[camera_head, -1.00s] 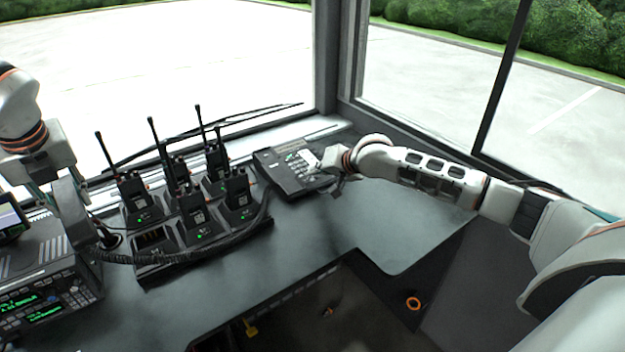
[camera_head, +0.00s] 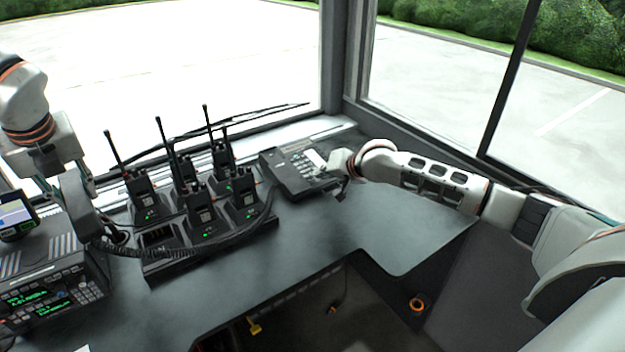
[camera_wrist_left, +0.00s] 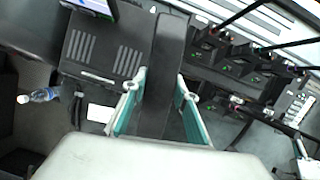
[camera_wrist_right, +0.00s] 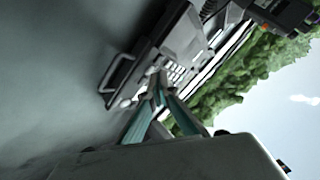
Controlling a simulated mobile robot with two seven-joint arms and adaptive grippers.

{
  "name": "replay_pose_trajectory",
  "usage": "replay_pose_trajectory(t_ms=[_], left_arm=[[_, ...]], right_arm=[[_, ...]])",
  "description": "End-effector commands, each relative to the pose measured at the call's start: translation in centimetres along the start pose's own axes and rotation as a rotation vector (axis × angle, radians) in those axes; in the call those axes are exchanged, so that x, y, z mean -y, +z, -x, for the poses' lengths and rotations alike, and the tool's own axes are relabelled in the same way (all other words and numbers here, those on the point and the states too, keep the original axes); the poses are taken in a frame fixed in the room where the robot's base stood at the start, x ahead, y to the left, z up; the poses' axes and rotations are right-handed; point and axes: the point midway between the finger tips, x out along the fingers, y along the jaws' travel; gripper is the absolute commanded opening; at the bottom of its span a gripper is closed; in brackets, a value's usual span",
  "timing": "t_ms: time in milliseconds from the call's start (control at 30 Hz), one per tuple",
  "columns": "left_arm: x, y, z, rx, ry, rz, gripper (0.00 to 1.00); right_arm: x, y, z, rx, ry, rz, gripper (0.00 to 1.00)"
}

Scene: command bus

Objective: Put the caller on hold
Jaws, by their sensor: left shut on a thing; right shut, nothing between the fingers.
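The desk phone base (camera_head: 283,178) sits at the far side of the desk, with its keypad and a pale label facing up. Its keypad (camera_wrist_right: 177,72) also shows in the right wrist view. My left gripper (camera_head: 62,182) is shut on the dark handset (camera_head: 78,204), held raised above the radio unit. The handset (camera_wrist_left: 168,60) stands between the fingers in the left wrist view. A coiled cord (camera_head: 180,253) hangs from it toward the phone. My right gripper (camera_head: 340,165) is shut and empty at the keypad's right side; whether its tips (camera_wrist_right: 160,92) touch a key I cannot tell.
A charger rack (camera_head: 165,262) with several handheld radios stands between handset and phone. A radio unit (camera_head: 70,285) with green displays is at the left, with a small screen (camera_head: 15,215) behind it. Bare desk (camera_head: 330,230) lies in front of the phone.

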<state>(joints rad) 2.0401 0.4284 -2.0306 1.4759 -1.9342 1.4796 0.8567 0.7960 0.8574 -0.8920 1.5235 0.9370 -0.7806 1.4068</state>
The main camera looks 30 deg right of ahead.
Motion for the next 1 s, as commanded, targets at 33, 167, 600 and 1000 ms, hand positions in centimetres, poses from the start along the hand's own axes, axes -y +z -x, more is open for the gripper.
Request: replay_pose_trajectory(t_ms=[33, 167, 600, 1000], left_arm=[[0.02, 0.05, 0.09, 0.001, -0.001, 0.0, 0.03], [0.01, 0.09, 0.19, 0.002, -0.001, 0.0, 0.03], [0.01, 0.18, 0.45, 0.003, -0.001, 0.0, 0.03], [0.0, 0.34, 0.9, 0.006, -0.002, 0.001, 0.03]], right_arm=[[0.0, 0.01, -0.02, 0.0, 0.0, 0.0, 0.0], [-0.07, 0.05, -0.1, 0.0, 0.0, -0.001, 0.0], [-0.3, 0.32, -0.42, 0.001, 0.0, -0.001, 0.0], [-0.15, 0.18, -0.24, 0.0, 0.0, 0.0, 0.0]])
